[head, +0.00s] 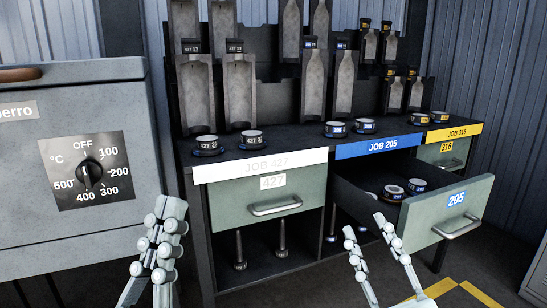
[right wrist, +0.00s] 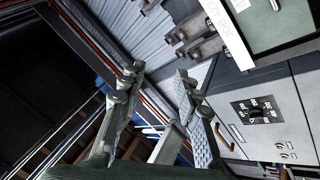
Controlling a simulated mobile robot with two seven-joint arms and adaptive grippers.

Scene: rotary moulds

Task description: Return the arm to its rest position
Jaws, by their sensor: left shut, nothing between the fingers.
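My left gripper (head: 166,208) stands upright in front of the gap between the oven-like cabinet and the rack. Its fingers are together with nothing between them. My right gripper (head: 366,226) is in front of the open 205 drawer. Its two fingers are spread apart with nothing between them. In the right wrist view its fingers (right wrist: 159,76) are also apart and empty. I cannot tell from these views how far either hand is from the drawer fronts behind it.
The 205 drawer (head: 447,214) is pulled out, with round pieces (head: 393,192) inside. The 427 drawer (head: 262,200) and 316 drawer (head: 448,153) are closed. Moulds and round pieces stand on the rack top (head: 285,142). The cabinet with a dial (head: 89,172) stands left.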

